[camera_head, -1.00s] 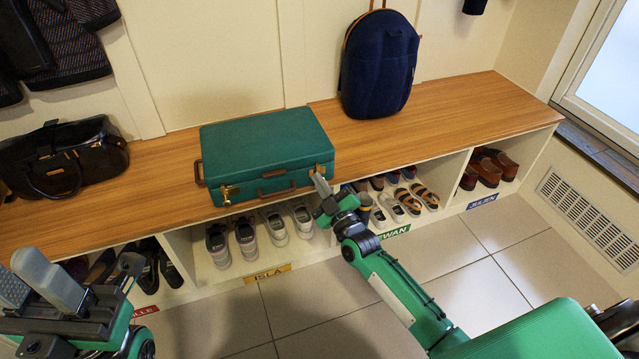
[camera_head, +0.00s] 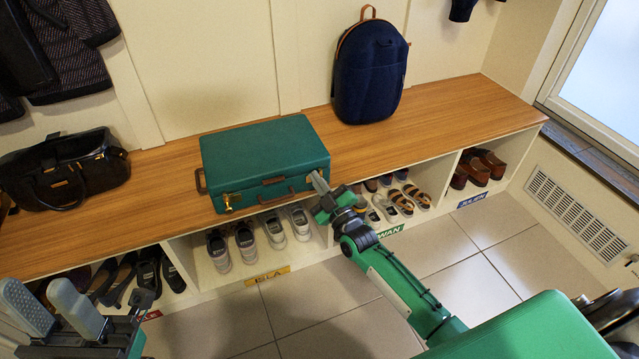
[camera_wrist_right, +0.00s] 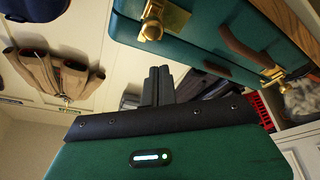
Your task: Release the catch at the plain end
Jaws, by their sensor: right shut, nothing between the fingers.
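A green case (camera_head: 265,150) lies flat on the bench, with a brown handle (camera_head: 273,181) on its front. Another handle (camera_head: 200,181) is on its left end; its right end looks plain. A brass catch (camera_head: 230,201) is on the front near the left end. The catch near the plain end is mostly hidden in the head view by my right gripper (camera_head: 317,180); the right wrist view shows this brass catch (camera_wrist_right: 152,24) close up. My right fingers (camera_wrist_right: 158,86) are shut, empty, and close to it; contact is unclear. My left gripper (camera_head: 50,305) is open and empty, low at the left.
A black bag (camera_head: 65,172) stands on the bench left of the case, and a navy backpack (camera_head: 370,70) stands to the right. Bare bench (camera_head: 440,108) lies beyond it. Cubbies with shoes (camera_head: 245,240) are below. The tiled floor (camera_head: 300,315) is clear in front.

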